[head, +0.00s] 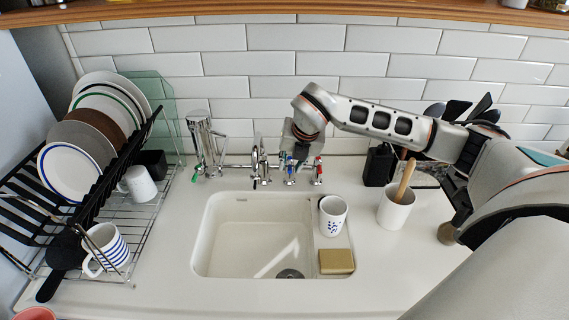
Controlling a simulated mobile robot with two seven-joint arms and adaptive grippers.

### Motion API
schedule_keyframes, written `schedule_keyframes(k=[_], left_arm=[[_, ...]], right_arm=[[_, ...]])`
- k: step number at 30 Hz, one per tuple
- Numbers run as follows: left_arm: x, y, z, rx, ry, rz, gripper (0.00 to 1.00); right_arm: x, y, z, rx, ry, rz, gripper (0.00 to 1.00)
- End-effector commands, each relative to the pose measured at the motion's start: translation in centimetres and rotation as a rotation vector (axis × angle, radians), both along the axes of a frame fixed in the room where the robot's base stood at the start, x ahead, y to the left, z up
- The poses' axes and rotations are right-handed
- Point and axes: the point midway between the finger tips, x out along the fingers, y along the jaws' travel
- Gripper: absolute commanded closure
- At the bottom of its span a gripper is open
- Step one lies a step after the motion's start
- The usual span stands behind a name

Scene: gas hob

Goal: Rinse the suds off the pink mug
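A pink rim (36,313) shows at the bottom left edge of the head view; most of it is cut off, so I cannot tell if it is the mug, and no suds show. The white sink (235,235) is in the middle, with no mug in its main basin. The chrome tap (257,160) stands behind it, with blue (290,170) and red (317,170) marked levers to its right. My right gripper (298,158) points down at the blue-marked lever. Its fingers are small and partly hidden, so contact and opening are unclear. My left gripper is out of view.
A dish rack (130,215) with plates and mugs stands at left. A dotted white mug (333,215) and a sponge (337,261) sit at the sink's right side. A utensil pot (396,208) stands further right. The front counter is mostly clear.

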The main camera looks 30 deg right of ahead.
Motion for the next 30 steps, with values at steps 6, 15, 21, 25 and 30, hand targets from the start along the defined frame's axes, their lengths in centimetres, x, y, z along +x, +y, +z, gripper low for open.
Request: schedule_keyframes(k=[6, 15, 21, 25, 30], left_arm=[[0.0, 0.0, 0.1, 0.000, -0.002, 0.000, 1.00], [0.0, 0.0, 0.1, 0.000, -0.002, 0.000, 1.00], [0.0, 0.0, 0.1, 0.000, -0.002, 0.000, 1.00], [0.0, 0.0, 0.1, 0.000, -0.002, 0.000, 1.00], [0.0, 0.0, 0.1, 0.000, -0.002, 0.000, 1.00]], right_arm=[[-0.6, 0.0, 1.9, -0.001, -0.004, 0.000, 0.76], [-3.2, 0.5, 7.3, -0.001, -0.006, 0.002, 0.76], [-4.5, 0.6, 9.9, 0.000, -0.003, 0.000, 0.76], [-4.9, 0.7, 10.7, -0.001, -0.002, 0.001, 0.76], [-5.0, 0.7, 10.9, 0.000, 0.000, 0.000, 0.76]])
